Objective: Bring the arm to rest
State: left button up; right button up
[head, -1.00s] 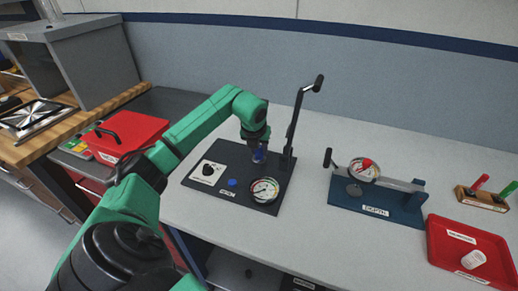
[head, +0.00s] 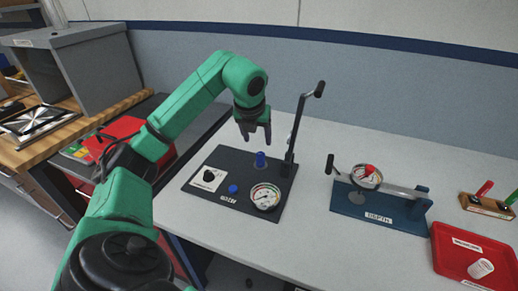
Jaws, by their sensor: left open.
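My left gripper (head: 256,132) is open and empty. It hangs fingers down above the back part of the dark press plate, and my green left arm comes in from the left. A blue cylindrical piece (head: 261,160) stands upright on the black base plate (head: 210,200) just below the fingertips, with a gap between them. The plate also carries a dial gauge (head: 265,197), a blue button (head: 233,189), a black knob (head: 209,176) and a tall black lever (head: 299,120) just right of the gripper. My right gripper is not in view.
A blue "DEPTH" fixture (head: 378,207) with a dial stands to the right. A red tray (head: 452,262) holding a white cylinder (head: 480,268) is at the lower right, near a wooden marker stand (head: 486,206). A red lid (head: 125,128) lies at left. The grey table front is clear.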

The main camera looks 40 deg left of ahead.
pick_arm(q)
jog(key=shift+s+r, duration=0.15)
jog(key=shift+r, duration=0.3)
